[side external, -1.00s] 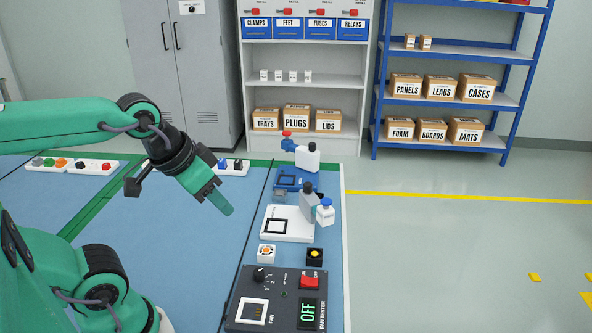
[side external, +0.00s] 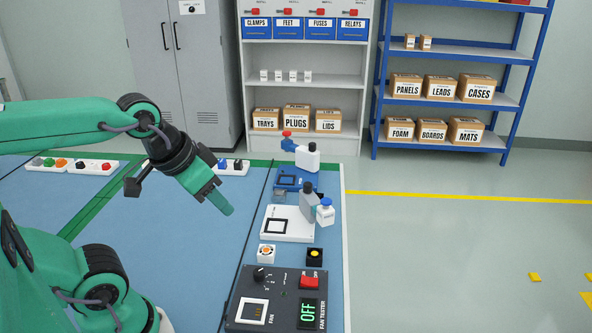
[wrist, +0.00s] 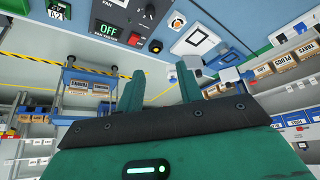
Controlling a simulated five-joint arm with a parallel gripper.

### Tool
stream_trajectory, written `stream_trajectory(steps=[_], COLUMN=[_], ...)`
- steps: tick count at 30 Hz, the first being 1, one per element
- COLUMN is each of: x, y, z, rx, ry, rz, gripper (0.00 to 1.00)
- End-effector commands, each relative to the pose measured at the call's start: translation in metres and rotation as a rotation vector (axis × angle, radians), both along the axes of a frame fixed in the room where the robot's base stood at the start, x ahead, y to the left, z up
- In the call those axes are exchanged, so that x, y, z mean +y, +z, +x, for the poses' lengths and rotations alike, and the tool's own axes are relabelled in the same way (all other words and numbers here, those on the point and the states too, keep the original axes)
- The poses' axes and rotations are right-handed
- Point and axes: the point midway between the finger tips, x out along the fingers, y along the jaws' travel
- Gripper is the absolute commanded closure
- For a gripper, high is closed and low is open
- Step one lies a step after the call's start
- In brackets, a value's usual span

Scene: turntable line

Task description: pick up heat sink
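My gripper (side external: 221,202) hangs above the blue mat in the side view, its fingers pointing down and to the right. In the wrist view, its two green fingers (wrist: 158,88) stand apart with nothing between them. I cannot pick out a heat sink for certain. A small grey block (side external: 280,196) sits by the blue fixture (side external: 296,180), too small to identify. Small dark parts (side external: 237,165) sit on a white strip at the back of the mat, partly behind my wrist.
A fan tester (side external: 283,283) reading OFF stands at the front right. Another strip of coloured parts (side external: 72,165) lies back left. The mat's middle is clear.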

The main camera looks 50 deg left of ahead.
Motion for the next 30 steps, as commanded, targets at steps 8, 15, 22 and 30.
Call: stream_trajectory(steps=[8, 15, 22, 30], x=[0.0, 0.0, 0.001, 0.007], y=[0.0, 0.0, 0.005, 0.023], z=[0.0, 0.0, 0.007, 0.042], rx=[0.0, 0.0, 0.01, 0.053], ry=[0.0, 0.0, 0.012, 0.067], rz=[0.0, 0.0, -0.004, -0.021], gripper=[0.38, 0.38, 0.38, 0.38])
